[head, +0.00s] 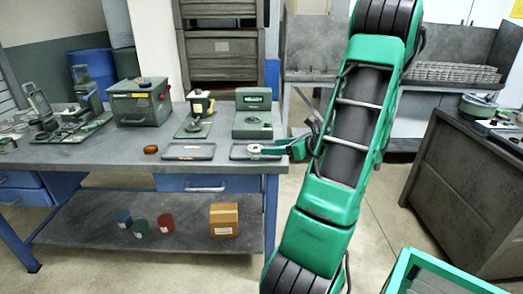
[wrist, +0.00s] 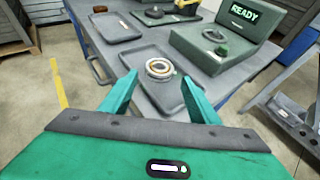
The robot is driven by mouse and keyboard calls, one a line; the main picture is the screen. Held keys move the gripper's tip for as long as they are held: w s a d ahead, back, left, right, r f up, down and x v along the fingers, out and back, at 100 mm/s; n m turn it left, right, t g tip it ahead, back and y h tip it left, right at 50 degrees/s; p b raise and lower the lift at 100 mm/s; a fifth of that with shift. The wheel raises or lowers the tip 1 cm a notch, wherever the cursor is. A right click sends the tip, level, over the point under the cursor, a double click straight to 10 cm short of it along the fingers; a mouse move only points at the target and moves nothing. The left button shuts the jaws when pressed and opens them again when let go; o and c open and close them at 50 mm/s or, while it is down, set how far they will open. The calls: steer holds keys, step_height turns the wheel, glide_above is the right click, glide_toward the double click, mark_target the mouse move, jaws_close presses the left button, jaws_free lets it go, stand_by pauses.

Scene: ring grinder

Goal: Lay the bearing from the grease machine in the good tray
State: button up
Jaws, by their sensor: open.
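A ring-shaped bearing (wrist: 160,68), pale with a tan rim, appears to lie in the right-hand of two shallow dark trays (wrist: 150,52). In the head view the bearing (head: 254,148) shows small at the right tray (head: 236,154). My gripper (wrist: 158,84) is open, with one finger to each side of the bearing and a gap around it. In the head view my gripper (head: 268,150) reaches in from the right, low over the tray. A green machine (wrist: 222,42) with a lit READY screen stands behind. No label tells which tray is the good one.
The left tray (head: 188,152) lies beside it, with a brown round piece (head: 151,150) further left. A yellow-and-white device (head: 197,112) and a green box (head: 140,103) stand behind. The table's front edge is close to the trays.

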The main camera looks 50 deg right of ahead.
steer(key=v, duration=0.3)
steer(key=a+f+n+g+y, duration=0.25)
steer(key=a+n+g, duration=0.55)
steer(key=a+n, duration=0.8)
steer(key=s+a+r+n+g+h, duration=0.1)
steer(key=s+a+r+n+g, duration=0.1)
steer(key=s+a+n, duration=0.3)
steer(key=s+a+r+n+g+h, duration=0.1)
steer(key=s+a+r+n+g, duration=0.1)
steer(key=s+a+n, duration=0.4)
steer(key=s+n+g, duration=0.1)
steer(key=s+n, duration=0.1)
steer(key=s, duration=0.2)
steer(key=shift+s, duration=0.4)
steer(key=shift+d+g+h, duration=0.1)
steer(key=shift+g+h, duration=0.15)
steer(key=shift+g, duration=0.05)
